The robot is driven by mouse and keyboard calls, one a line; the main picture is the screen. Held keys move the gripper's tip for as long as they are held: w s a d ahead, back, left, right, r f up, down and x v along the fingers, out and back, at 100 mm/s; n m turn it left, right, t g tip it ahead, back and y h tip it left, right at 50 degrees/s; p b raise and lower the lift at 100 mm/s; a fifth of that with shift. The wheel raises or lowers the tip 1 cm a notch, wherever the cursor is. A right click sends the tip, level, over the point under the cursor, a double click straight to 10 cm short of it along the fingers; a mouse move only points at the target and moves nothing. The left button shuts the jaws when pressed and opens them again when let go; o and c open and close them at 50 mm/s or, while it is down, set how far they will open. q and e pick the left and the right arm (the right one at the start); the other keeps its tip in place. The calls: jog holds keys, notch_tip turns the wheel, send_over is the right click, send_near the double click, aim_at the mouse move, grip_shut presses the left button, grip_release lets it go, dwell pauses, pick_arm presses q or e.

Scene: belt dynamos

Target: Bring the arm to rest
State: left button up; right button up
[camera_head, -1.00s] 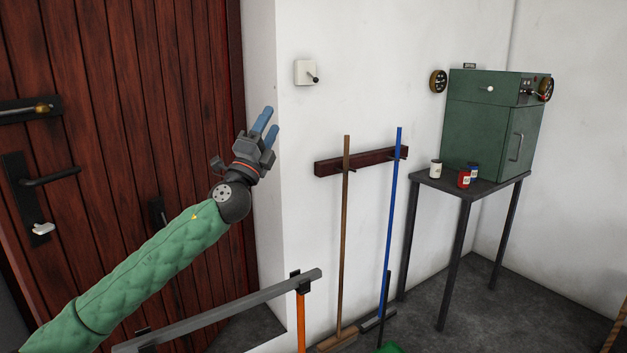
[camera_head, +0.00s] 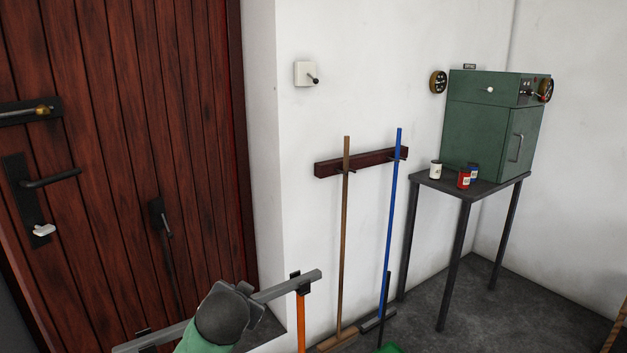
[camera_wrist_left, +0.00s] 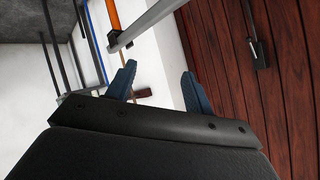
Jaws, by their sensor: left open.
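My left arm shows low in the head view, as a bit of green sleeve and a dark round wrist joint (camera_head: 222,315) at the bottom edge. The joint overlaps a grey rail (camera_head: 290,285) in the picture; I cannot tell if they touch. The gripper's fingers cannot be made out in the head view. In the left wrist view the blue fingers of my left gripper (camera_wrist_left: 160,88) stand apart with nothing between them. My right gripper is in no view.
A dark red plank door (camera_head: 110,130) with black handles fills the left. A switch with a lever (camera_head: 306,73) is on the white wall. Brooms hang from a wooden rack (camera_head: 328,167). A green cabinet (camera_head: 485,125) and several small cans stand on a dark table (camera_head: 450,186).

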pick_arm(q)
jog(key=s+d+f+n+g+h, duration=0.1)
jog(key=s+f+g, duration=0.3)
jog(key=s+f, duration=1.1)
jog(key=s+d+f+n+g+h, duration=0.1)
jog(key=s+f+g, duration=0.4)
jog(key=s+f, duration=1.1)
jog(key=s+n, duration=0.1)
jog(key=s, duration=0.5)
jog(key=shift+s+f+h+p, duration=0.15)
jog(key=shift+s+h+p, duration=0.15)
jog(key=shift+s, duration=0.1)
